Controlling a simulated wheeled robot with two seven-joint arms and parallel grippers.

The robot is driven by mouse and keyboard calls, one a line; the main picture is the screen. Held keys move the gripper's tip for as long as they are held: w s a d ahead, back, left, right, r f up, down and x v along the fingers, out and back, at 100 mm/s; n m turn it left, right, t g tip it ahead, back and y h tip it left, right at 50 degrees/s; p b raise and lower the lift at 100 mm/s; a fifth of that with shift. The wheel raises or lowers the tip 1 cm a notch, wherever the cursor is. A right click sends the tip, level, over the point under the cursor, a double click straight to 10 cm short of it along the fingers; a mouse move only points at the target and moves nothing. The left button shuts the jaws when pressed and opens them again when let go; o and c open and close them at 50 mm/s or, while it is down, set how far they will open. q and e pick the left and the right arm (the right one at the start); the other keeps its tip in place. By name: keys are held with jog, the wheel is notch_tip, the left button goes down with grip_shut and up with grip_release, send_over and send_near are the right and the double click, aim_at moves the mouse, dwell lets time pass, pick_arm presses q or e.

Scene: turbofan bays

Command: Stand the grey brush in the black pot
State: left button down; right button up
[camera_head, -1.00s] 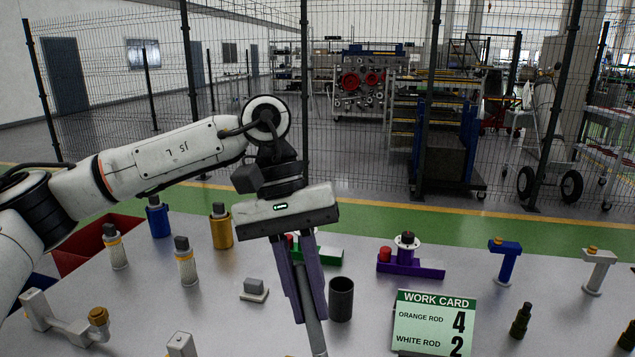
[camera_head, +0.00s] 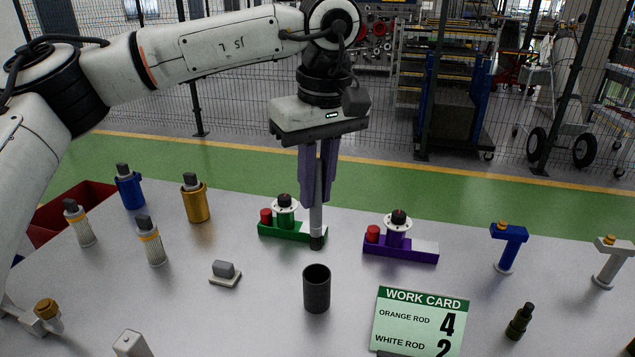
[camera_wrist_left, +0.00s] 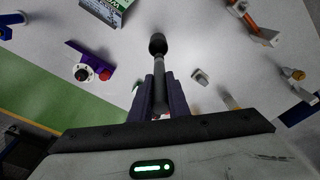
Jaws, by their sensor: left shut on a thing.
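My left gripper (camera_head: 318,198) is shut on the grey brush (camera_head: 316,218), which hangs upright with its dark end down. The black pot (camera_head: 317,292) stands upright on the table, its open mouth up. In the head view the brush's lower end shows just above the pot's rim, with a small gap between them. In the left wrist view the brush (camera_wrist_left: 158,76) runs out from between the fingers to a dark round shape; I cannot tell there how much is brush end and how much is pot. My right gripper is not in view.
Green (camera_head: 293,233) and purple (camera_head: 400,246) fixtures stand behind the pot. A small grey-white block (camera_head: 225,273) is left of it, and the work card (camera_head: 420,322) is to the right. Several cylinders stand at the left, near a red bin (camera_head: 68,205).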

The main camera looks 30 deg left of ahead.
aim_at(317, 235)
pick_arm(q)
jog(key=shift+f+b, duration=1.9)
jog(key=shift+f, duration=0.65)
jog(key=shift+f+b, duration=0.75)
jog(key=shift+f, duration=0.55)
jog(key=shift+f+b, duration=0.4)
jog(key=shift+f, duration=0.3)
jog(key=shift+f+b, duration=0.4)
jog(key=shift+f, duration=0.7)
jog(key=c, duration=1.6)
grip_release()
